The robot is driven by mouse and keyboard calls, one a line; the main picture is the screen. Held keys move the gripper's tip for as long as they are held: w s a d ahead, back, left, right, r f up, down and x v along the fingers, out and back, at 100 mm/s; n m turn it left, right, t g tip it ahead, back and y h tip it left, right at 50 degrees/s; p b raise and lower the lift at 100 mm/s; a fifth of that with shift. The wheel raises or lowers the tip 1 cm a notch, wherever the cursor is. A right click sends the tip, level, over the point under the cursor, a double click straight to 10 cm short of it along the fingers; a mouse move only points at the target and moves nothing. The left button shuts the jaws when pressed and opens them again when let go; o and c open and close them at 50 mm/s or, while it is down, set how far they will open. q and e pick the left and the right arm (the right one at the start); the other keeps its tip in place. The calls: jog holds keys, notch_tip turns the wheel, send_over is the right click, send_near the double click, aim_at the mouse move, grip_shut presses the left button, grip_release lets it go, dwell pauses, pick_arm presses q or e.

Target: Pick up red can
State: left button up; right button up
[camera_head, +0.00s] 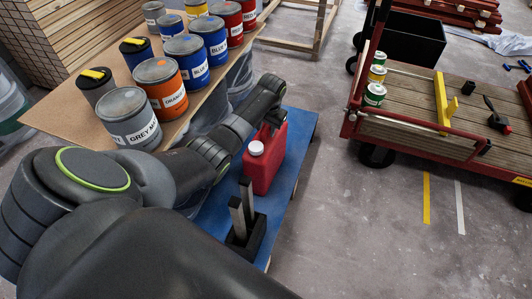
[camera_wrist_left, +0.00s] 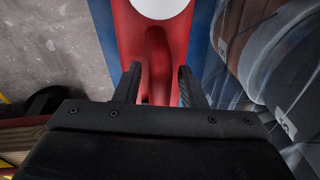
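The red can (camera_head: 264,160) is a red canister with a white cap, standing on the blue surface (camera_head: 305,128) below the board with paint tins. My left gripper (camera_head: 270,125) is over the can's far end, partly hidden by its own wrist. In the left wrist view the two fingers (camera_wrist_left: 158,75) are apart, one on each side of the can's red handle (camera_wrist_left: 158,55), with gaps showing between fingers and handle. The white cap (camera_wrist_left: 160,6) is at the top of that view.
Several paint tins (camera_head: 130,118) stand on a wooden board (camera_head: 60,118) left of the can. A red-framed cart (camera_head: 420,138) is at the right, with clear floor (camera_head: 345,210) between.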

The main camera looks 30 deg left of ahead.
pick_arm(q)
grip_shut()
dwell(1.1)
jog(key=shift+w+r, duration=0.1)
